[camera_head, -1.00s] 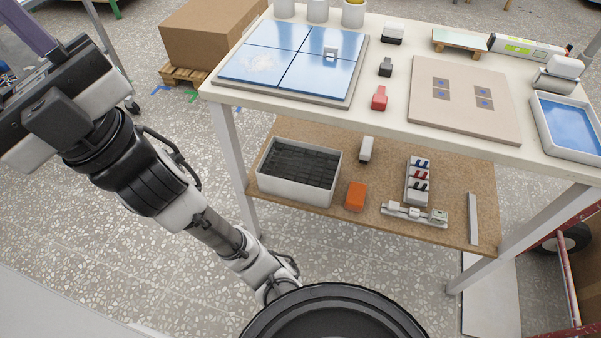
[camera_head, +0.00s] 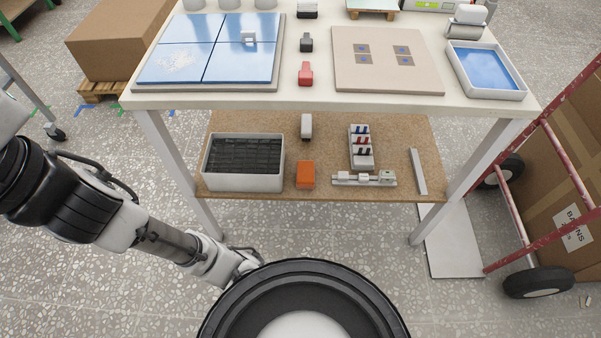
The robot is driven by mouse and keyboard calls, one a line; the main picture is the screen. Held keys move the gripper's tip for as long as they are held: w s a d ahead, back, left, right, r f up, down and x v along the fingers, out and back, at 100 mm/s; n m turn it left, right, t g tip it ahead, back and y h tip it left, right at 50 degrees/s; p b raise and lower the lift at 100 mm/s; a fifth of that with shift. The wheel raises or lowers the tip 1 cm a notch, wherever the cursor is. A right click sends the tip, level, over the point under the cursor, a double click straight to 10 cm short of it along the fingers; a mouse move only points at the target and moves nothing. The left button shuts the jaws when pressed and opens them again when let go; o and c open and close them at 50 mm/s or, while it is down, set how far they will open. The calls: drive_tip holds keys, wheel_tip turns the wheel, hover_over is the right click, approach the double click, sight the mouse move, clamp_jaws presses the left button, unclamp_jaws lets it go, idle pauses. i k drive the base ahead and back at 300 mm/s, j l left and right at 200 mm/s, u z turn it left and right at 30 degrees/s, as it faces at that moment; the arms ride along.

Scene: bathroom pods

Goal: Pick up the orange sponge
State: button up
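The orange sponge (camera_head: 306,174) is a small orange block on the brown lower shelf (camera_head: 225,123) of the workbench, near the shelf's front edge. It stands just right of a grey bin and left of a small grey-white device. Nothing touches it from above, though the tabletop overhangs the shelf. My arm comes in at the left of the head view, apart from the bench and the sponge. My gripper is outside the frame, so its state does not show.
A bin of dark pieces (camera_head: 243,163), a rack with coloured items (camera_head: 361,148) and a grey device (camera_head: 364,179) share the shelf. The tabletop (camera_head: 310,99) and bench legs bound it. A red hand truck (camera_head: 508,205) stands right. Floor in front is mostly clear.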

sight(306, 170)
drive_tip(key=i+l+u, duration=0.1)
drive_tip(key=l, duration=0.85)
drive_tip(key=i+l, duration=0.1)
drive_tip(key=l, duration=0.3)
drive_tip(key=i+l, duration=0.15)
drive_tip(key=l, duration=0.2)
drive_tip(key=i, duration=0.8)
